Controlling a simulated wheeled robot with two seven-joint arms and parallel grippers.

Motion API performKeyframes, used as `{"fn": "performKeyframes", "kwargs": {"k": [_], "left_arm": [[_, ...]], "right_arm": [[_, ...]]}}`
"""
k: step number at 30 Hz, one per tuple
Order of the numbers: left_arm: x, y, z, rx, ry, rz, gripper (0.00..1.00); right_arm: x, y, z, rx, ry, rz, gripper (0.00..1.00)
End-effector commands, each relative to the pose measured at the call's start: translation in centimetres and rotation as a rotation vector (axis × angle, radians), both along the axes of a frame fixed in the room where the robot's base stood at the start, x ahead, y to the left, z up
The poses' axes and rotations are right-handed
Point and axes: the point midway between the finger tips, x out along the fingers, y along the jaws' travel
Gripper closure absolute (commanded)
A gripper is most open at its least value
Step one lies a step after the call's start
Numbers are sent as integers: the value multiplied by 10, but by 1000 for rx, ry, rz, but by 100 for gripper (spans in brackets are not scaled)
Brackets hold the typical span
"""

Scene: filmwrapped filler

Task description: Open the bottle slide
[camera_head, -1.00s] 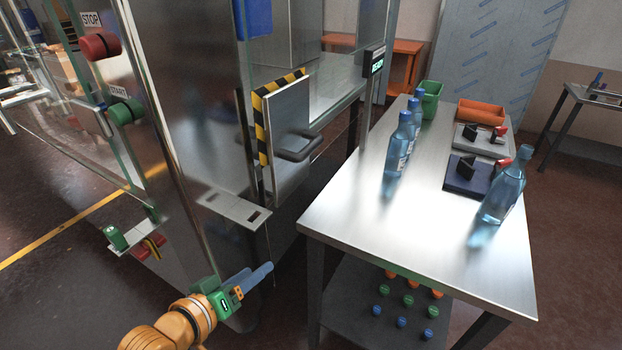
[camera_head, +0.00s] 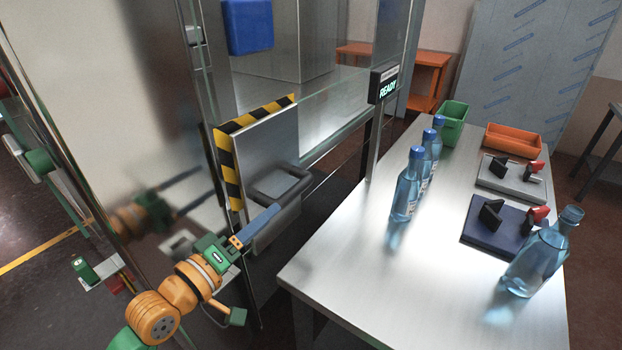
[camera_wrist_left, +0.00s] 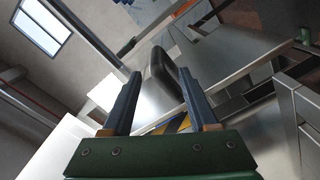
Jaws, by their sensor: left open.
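The bottle slide (camera_head: 265,145) is a grey metal panel with yellow-black striped edging on the machine's side. Its dark bar handle (camera_head: 288,181) sticks out low on its face. My left gripper (camera_head: 270,213) is just in front of and below the handle, its blue fingers pointing toward it. In the left wrist view the two fingers (camera_wrist_left: 158,76) are apart, and the dark handle (camera_wrist_left: 160,62) shows between and beyond their tips. I cannot tell whether they touch it. My right gripper is not in view.
A steel table (camera_head: 350,285) stands to the right. It bears several blue bottles (camera_head: 407,188), a green bin (camera_head: 453,124), an orange tray (camera_head: 512,141) and two clamp fixtures (camera_head: 497,224). A lit READY display (camera_head: 387,88) is on the machine post. Clear steel lies at the table's front left.

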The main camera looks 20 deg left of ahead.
Motion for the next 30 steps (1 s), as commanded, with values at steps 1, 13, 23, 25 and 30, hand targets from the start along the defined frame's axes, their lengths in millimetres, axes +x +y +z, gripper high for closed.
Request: {"fn": "performKeyframes", "kwargs": {"k": [1,13,23,25,30], "left_arm": [[5,-1,2,-3,-2,1,41],[78,-27,2,-1,-2,0,41],[108,-38,0,1,0,-1,41],[109,-39,0,1,0,-1,41],[109,-39,-1,2,0,-1,41]], "right_arm": [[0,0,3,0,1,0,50],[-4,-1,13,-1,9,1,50],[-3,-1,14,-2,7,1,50],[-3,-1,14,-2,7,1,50],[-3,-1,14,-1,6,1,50]]}}
